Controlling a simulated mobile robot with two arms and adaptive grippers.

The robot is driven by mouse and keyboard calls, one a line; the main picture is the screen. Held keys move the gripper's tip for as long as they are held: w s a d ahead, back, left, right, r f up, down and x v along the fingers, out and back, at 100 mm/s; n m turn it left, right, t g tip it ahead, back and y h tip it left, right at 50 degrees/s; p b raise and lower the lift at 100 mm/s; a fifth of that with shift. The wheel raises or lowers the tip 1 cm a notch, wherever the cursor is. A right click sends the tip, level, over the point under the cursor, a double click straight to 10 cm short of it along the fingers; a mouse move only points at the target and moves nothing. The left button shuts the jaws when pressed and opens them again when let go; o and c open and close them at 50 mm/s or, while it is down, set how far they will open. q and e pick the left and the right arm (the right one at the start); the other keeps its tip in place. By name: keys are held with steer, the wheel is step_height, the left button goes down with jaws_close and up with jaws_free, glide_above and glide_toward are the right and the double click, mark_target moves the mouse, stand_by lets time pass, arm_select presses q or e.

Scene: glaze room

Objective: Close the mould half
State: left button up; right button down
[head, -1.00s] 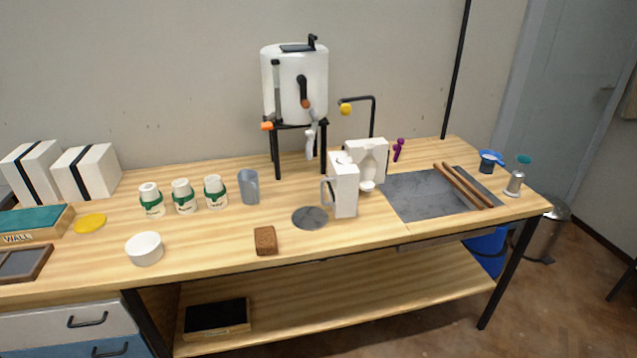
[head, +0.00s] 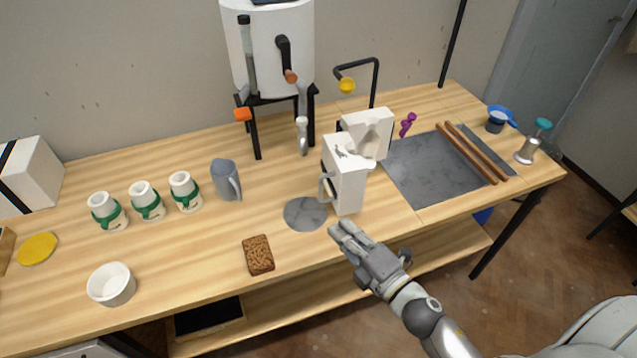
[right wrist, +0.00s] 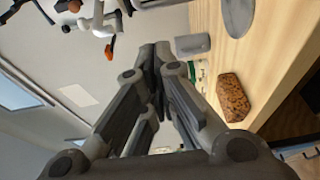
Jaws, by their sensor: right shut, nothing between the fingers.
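The white plaster mould stands on the table right of centre in the head view. Its front half (head: 346,180) is an upright block with a handle on its left side. The other half (head: 371,133) stands swung open behind it and to the right, its hollowed inner face showing. My right gripper (head: 338,230) is shut and empty, just in front of and below the front half, near the table's front edge, apart from the mould. In the right wrist view its closed fingers (right wrist: 152,58) show; I cannot make out the mould there. My left gripper is out of view.
A grey round disc (head: 306,213) lies left of the mould, with a brown sponge (head: 258,255) nearer the front edge. A grey jug (head: 226,180) and several green-banded cups stand left. A tank on a stand (head: 268,50) is behind; a slate slab (head: 425,175) lies right.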

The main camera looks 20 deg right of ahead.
steer(key=p, duration=0.4)
glide_above(335, 199)
steer(key=s+a, duration=0.2)
steer(key=s, duration=0.2)
steer(key=shift+w+r, duration=0.1)
steer(key=shift+r, duration=0.1)
steer(key=shift+d, duration=0.1)
